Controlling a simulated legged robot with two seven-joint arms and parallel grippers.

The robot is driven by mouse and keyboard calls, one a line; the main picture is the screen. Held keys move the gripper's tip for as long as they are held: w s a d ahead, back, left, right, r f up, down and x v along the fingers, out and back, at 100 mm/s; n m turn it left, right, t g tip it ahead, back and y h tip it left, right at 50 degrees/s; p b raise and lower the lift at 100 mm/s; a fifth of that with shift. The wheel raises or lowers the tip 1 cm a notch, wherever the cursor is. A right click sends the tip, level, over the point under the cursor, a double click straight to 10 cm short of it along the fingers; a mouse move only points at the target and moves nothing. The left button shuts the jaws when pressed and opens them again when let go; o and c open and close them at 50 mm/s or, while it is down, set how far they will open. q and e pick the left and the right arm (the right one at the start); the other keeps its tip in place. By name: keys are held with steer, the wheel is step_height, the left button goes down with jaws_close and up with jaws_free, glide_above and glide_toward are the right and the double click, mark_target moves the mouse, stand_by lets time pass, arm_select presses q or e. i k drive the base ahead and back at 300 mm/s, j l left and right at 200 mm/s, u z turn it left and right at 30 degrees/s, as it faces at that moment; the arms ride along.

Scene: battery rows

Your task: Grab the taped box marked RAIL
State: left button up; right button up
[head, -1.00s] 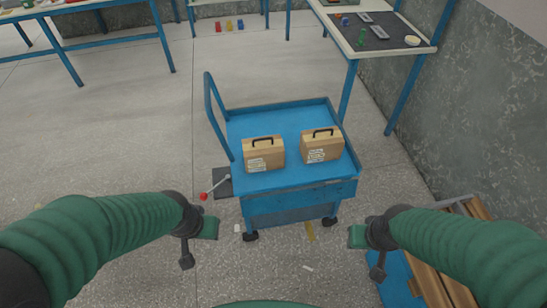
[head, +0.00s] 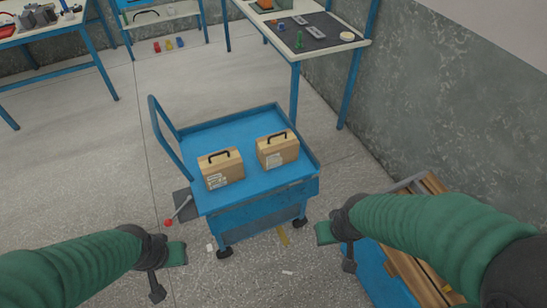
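Two tan boxes with black handles stand upright on the blue cart (head: 202,137). The left box (head: 221,168) and the right box (head: 278,149) each carry a white label on the front; the print is too small to read, so I cannot tell which is marked RAIL. My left gripper (head: 168,274) is in front of the cart at lower left, away from the boxes. My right gripper (head: 336,250) is in front of the cart at lower right, also apart from them. Nothing shows held in either gripper; their finger opening is unclear.
A blue push handle (head: 170,135) rises at the cart's left side. A red-knobbed lever (head: 169,222) sits beside the cart. A workbench (head: 340,37) stands behind it near the grey wall. Wooden slats (head: 415,265) lie at lower right. The floor at left is open.

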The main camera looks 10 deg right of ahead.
mark_target(275, 149)
steer(key=i+l+u, duration=0.95)
steer(key=k, duration=0.1)
